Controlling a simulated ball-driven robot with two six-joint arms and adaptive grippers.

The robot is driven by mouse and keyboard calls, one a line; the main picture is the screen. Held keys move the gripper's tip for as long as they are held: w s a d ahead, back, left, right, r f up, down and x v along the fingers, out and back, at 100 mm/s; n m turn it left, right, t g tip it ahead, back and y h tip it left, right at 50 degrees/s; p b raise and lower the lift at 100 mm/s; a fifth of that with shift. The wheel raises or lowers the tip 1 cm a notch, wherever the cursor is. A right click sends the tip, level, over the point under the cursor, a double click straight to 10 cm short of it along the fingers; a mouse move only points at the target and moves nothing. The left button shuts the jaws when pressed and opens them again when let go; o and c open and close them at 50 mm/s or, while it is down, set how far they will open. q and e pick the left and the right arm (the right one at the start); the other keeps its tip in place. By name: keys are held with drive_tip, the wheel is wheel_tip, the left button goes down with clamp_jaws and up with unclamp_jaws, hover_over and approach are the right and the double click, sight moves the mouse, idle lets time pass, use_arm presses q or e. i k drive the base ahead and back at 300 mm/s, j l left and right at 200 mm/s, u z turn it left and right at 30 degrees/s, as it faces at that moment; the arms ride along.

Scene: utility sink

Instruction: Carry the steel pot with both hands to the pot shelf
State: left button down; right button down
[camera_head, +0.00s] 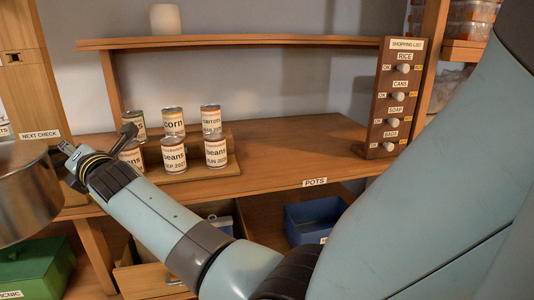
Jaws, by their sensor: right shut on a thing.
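The steel pot (22,195) is at the left edge of the head view, cut off by the frame. Its round side and rim show, and it hangs in front of the shelving. My right gripper (68,155) is shut on the pot at its right side; the grip itself is small and partly hidden. My left gripper is out of view. The pot shelf (285,172) is the wooden board with a "POTS" label on its front edge, to the right of the pot.
Several cans (173,153) stand on a wooden riser (200,184) on the shelf's left part. A shopping-list board (389,100) with knobs stands at its right. The shelf between them is clear. Below are a blue bin (312,215) and a green box (35,268).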

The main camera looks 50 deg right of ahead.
sight(295, 152)
drive_tip(key=k+l+z, duration=0.1)
drive_tip(key=l+z, duration=0.25)
drive_tip(key=l, duration=0.2)
drive_tip(key=l+z, duration=0.4)
drive_tip(key=l, duration=0.15)
drive_tip(key=i+l, duration=0.15)
drive_tip(key=l, duration=0.25)
drive_tip(key=i+l+z, duration=0.1)
drive_tip(key=l, duration=0.65)
drive_tip(key=i, duration=0.05)
